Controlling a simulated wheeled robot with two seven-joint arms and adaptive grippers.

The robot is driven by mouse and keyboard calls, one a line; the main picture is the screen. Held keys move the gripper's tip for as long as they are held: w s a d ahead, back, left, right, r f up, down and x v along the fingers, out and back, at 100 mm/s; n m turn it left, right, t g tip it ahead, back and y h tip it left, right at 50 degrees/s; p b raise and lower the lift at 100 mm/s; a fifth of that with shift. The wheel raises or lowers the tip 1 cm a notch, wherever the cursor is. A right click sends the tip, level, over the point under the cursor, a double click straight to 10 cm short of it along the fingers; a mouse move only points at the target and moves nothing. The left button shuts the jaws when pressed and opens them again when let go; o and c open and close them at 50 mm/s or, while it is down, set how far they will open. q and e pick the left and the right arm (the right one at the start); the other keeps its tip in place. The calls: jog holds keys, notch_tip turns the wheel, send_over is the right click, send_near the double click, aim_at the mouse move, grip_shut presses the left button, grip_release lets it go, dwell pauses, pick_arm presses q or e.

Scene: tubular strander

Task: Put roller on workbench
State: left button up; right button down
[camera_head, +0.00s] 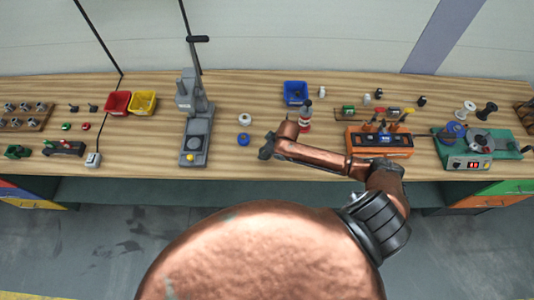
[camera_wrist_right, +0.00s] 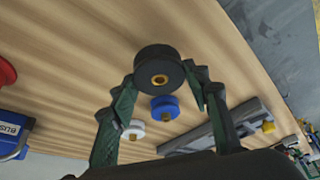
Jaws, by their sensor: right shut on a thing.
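The dark roller (camera_wrist_right: 165,62), a black disc with a brass hub, is between the fingertips of my right gripper (camera_wrist_right: 158,78) in the right wrist view. The gripper is shut on it. The wooden workbench (camera_head: 222,92) runs across the head view, and its top (camera_wrist_right: 85,50) shows behind the roller in the wrist view. In the head view my right gripper (camera_head: 268,148) is over the front half of the bench, right of the blue spool. The roller is hard to make out there. I cannot tell whether it touches the bench top. My left gripper is not in view.
A blue spool (camera_head: 243,138) and a white spool (camera_head: 245,119) stand left of the gripper. A grey press (camera_head: 194,120) is farther left. An orange toolbox (camera_head: 375,142) is right.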

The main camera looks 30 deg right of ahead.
jog(key=shift+w+d+f, duration=0.1)
jog(key=shift+d+f, duration=0.05)
jog(key=shift+f, duration=0.75)
jog(key=shift+d+f, duration=0.1)
jog(key=shift+f, duration=0.75)
jog(key=c, duration=1.1)
grip_release()
jog(key=shift+f, duration=0.15)
jog(key=v, duration=1.2)
